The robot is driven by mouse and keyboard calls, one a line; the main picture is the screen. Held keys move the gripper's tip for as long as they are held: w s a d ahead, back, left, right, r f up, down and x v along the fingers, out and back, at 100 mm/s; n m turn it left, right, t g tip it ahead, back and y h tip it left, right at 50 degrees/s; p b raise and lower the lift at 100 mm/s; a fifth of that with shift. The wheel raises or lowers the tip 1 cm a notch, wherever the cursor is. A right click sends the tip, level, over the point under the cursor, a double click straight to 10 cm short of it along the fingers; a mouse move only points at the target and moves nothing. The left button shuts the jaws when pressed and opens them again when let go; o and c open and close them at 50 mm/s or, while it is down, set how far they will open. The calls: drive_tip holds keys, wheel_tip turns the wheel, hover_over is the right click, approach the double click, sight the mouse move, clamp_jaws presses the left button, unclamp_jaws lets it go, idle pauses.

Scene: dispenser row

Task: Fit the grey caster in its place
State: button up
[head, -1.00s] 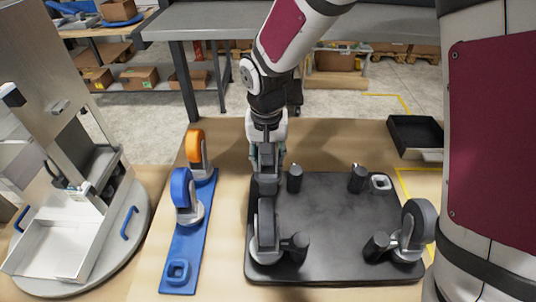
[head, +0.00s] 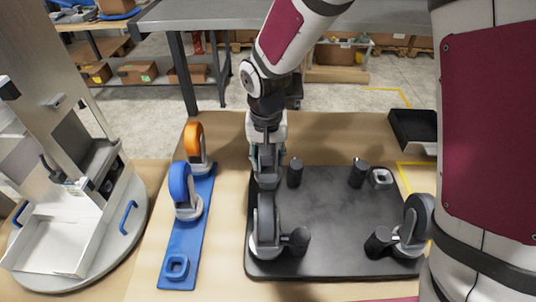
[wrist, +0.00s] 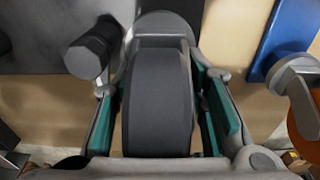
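My gripper (head: 267,178) is at the far-left corner of the black base plate (head: 330,215), pointing down. A light grey rounded part (wrist: 165,25) shows beyond the wheel. In the head view the caster is mostly hidden by the fingers and by another dark-wheeled caster (head: 265,225) at the near-left corner. I cannot tell whether its base is seated. The far-left black peg (head: 294,173) stands just right of my gripper.
A third dark-wheeled caster (head: 415,222) is at the plate's near-right corner. The far-right socket (head: 380,177) is empty. A black tray (head: 412,130) lies back right.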

drive_tip(key=o, duration=0.4)
drive_tip(key=r, duration=0.8)
drive_tip(key=s+r, duration=0.1)
drive_tip(key=r, duration=0.3)
drive_tip(key=shift+a, duration=0.15)
drive_tip(key=shift+s+d+r, duration=0.15)
drive_tip(key=shift+d+r, duration=0.05)
drive_tip(key=s+d+r+t, duration=0.2)
drive_tip(key=s+d+r, duration=0.4)
drive_tip(key=d+r, duration=0.3)
drive_tip(key=s+d, duration=0.3)
drive_tip(key=s, duration=0.1)
drive_tip(key=s+d+t, duration=0.1)
drive_tip(key=s+d, duration=0.2)
drive_tip(key=s, duration=0.1)
drive_tip(key=s+d+r+t, duration=0.1)
drive_tip(key=s+d, duration=0.2)
drive_tip(key=s, duration=0.1)
